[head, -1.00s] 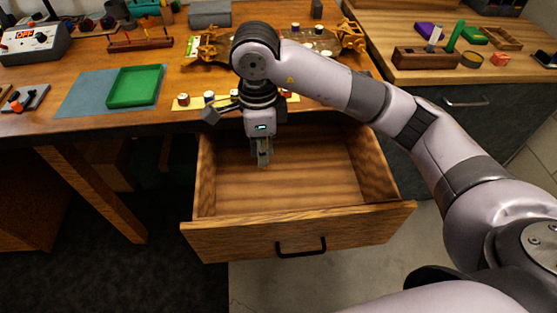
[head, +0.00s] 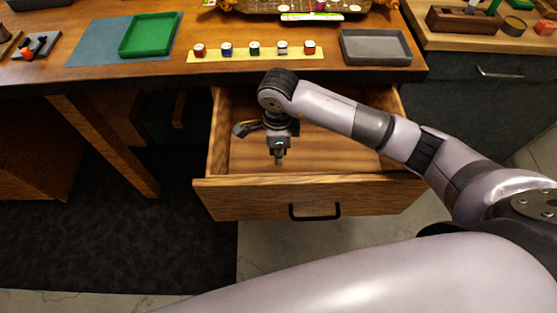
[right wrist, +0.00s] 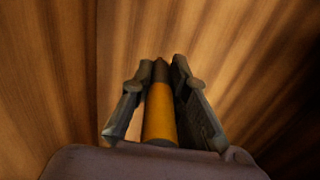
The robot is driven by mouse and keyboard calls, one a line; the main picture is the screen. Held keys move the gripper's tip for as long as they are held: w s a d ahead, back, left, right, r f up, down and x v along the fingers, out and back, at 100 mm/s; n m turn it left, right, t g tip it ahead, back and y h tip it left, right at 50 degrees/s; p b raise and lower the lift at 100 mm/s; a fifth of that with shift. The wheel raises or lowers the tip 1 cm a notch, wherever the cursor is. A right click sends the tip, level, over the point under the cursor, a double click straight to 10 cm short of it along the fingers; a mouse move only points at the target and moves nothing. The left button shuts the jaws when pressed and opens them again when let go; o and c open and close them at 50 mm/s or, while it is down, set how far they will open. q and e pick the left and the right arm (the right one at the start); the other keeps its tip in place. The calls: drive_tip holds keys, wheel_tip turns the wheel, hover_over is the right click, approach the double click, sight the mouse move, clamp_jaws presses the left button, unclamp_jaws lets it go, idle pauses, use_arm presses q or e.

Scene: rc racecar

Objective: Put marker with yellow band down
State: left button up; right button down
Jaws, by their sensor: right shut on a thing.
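My right gripper (head: 280,158) points down inside the open wooden drawer (head: 310,198), near its front panel. In the right wrist view the gripper (right wrist: 158,90) is shut on the marker with yellow band (right wrist: 159,114). The marker lies lengthwise between the two fingers, with a wide yellow section and a dark far end. Wood grain of the drawer shows behind it. I cannot tell whether the marker touches the drawer floor. The marker is too small or hidden to make out in the head view. My left gripper is not in view.
The drawer's visible floor looks empty. On the table above are a yellow strip (head: 235,56) with several small capped jars, an empty grey tray (head: 375,59), and a green tray (head: 150,51) on a blue mat (head: 98,47). A second cabinet (head: 470,95) stands at the right.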

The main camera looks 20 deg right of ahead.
drive_tip(key=shift+f, duration=2.55)
drive_tip(key=c, duration=1.5)
unclamp_jaws()
drive_tip(key=shift+c, duration=0.2)
wheel_tip(320, 180, up, 12)
drive_tip(key=shift+r+b, duration=0.15)
drive_tip(key=shift+b, duration=0.2)
